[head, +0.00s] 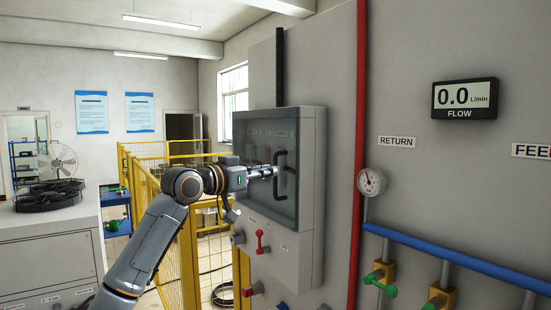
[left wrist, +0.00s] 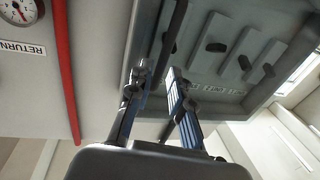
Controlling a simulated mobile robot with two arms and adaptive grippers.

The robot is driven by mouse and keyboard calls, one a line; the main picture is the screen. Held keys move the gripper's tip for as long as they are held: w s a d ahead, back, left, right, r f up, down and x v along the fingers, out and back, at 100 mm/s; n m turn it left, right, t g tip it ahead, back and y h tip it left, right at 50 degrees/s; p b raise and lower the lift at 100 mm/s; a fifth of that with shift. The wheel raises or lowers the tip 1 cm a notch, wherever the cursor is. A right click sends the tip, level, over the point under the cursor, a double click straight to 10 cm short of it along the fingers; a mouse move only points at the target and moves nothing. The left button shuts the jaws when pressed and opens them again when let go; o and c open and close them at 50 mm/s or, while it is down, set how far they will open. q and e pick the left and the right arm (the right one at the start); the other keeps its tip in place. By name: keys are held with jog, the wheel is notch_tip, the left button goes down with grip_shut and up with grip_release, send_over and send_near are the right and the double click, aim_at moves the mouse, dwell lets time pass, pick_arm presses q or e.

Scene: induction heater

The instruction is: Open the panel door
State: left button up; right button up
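The grey panel box (head: 309,205) is fixed to the wall, with a dark see-through door (head: 262,140) that looks shut. A black upright bar handle (head: 283,186) is on the door's right part. My left gripper (head: 275,172) is at the handle's middle. In the left wrist view the picture is turned over; the two fingers of my left gripper (left wrist: 156,76) are apart, and the dark handle (left wrist: 175,35) runs between them. A gap shows beside the bar, so I see no firm grip. The door's inner switches (left wrist: 217,47) show behind it. My right gripper is not in view.
A red vertical pipe (head: 360,120) runs on the wall right of the box. A pressure gauge (head: 371,182) and blue pipe (head: 450,265) are farther right. Red lever (head: 262,240) is below the door. Yellow fencing (head: 190,255) stands behind my left arm.

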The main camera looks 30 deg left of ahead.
aim_at(275, 194)
pick_arm(q)
jog(key=shift+w+d+p, duration=0.2)
jog(key=shift+w+p, duration=0.15)
jog(key=shift+w, duration=0.6)
jog(key=shift+w+d+p, duration=0.15)
jog(key=shift+w+p, duration=0.2)
jog(key=shift+w, duration=0.6)
jog(key=shift+f, duration=0.1)
grip_shut()
